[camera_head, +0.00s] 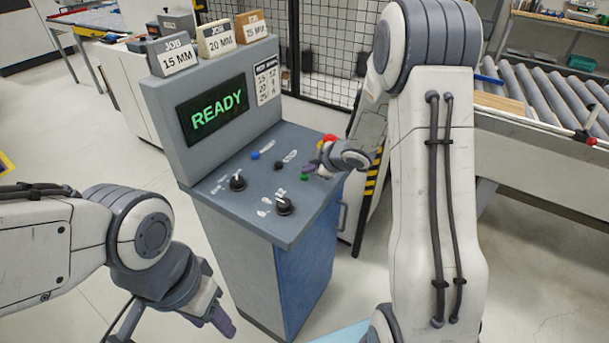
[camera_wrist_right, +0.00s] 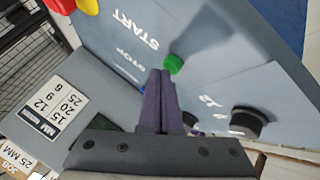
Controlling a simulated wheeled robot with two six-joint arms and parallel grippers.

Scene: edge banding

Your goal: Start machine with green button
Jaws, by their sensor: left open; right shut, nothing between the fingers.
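The control console (camera_head: 215,190) stands in the middle of the head view, and its screen (camera_head: 212,110) reads READY in green letters. The green button (camera_head: 305,177) is on the sloped panel, and it also shows in the right wrist view (camera_wrist_right: 173,64) beside the word START. My right gripper (camera_head: 314,167) is shut and empty, with its fingertips (camera_wrist_right: 160,76) right by the green button. I cannot tell whether they touch it. My left gripper (camera_head: 222,312) is open and empty, low in front of the console on the left.
The panel also has a blue button (camera_head: 255,156), black knobs (camera_head: 284,206) and a red emergency button (camera_head: 329,139) close to my right gripper. Several job blocks (camera_head: 173,55) stand on top of the console. A roller conveyor (camera_head: 545,95) is at right. Floor is clear at left.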

